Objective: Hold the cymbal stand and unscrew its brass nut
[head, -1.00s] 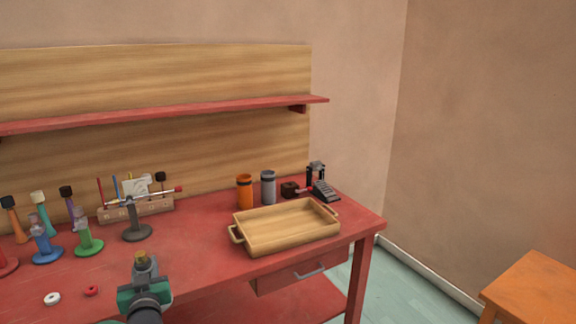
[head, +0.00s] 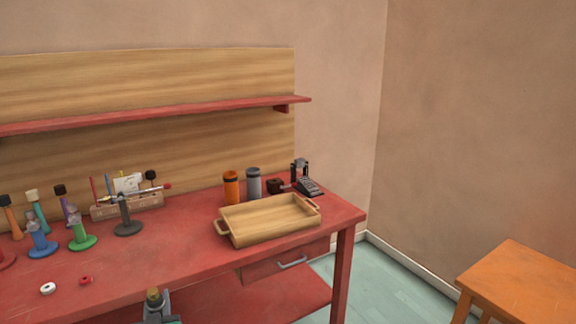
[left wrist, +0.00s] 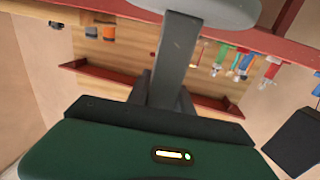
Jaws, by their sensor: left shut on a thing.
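My left gripper (head: 157,316) is at the bottom edge of the head view, in front of the red workbench, mostly cut off. It is shut on the grey post of the cymbal stand. The brass nut (head: 153,294) sits on top of the stand, just above my gripper. In the left wrist view, which is upside down, the cymbal stand's post (left wrist: 173,60) runs between my fingers (left wrist: 163,100) to its round grey base (left wrist: 205,9). The base looks clear of the bench. My right gripper is not in view.
On the red workbench (head: 190,258) are a wooden tray (head: 247,237), a dark stand (head: 128,229), a rack (head: 128,207), coloured stands, orange and grey cylinders (head: 231,188), and a pedal (head: 307,185). White and red rings (head: 48,288) lie front left. An orange table (head: 520,285) is right.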

